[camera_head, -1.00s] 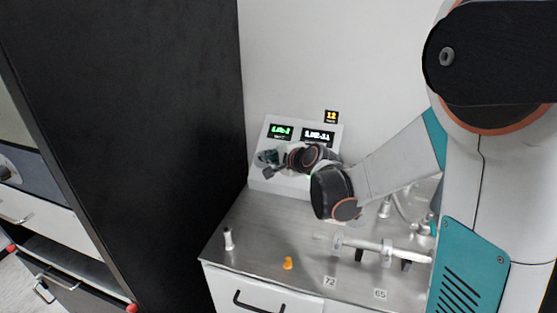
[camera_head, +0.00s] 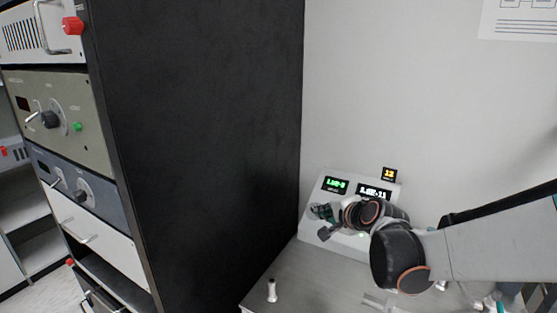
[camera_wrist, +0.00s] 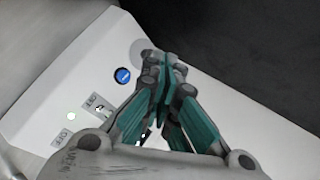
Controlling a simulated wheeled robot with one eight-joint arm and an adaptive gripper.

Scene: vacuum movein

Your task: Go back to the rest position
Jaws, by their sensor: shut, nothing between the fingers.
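My gripper (camera_head: 322,220) is in front of the white control box (camera_head: 312,205) with two lit displays, at the back of the steel bench. In the wrist view my gripper (camera_wrist: 160,62) has its teal fingers closed together at the tips, with nothing between them. The control box's panel (camera_wrist: 92,70) lies behind the fingers there, with a blue round button (camera_wrist: 123,75) and a small green light (camera_wrist: 71,116). Whether the fingers touch the panel cannot be told. My arm hides the right part of the box and bench.
A tall black cabinet side (camera_head: 200,150) stands close left of the bench. A small white fitting (camera_head: 271,291) stands on the bench top (camera_head: 300,270). A rack with knobs and handles (camera_head: 60,125) is at far left.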

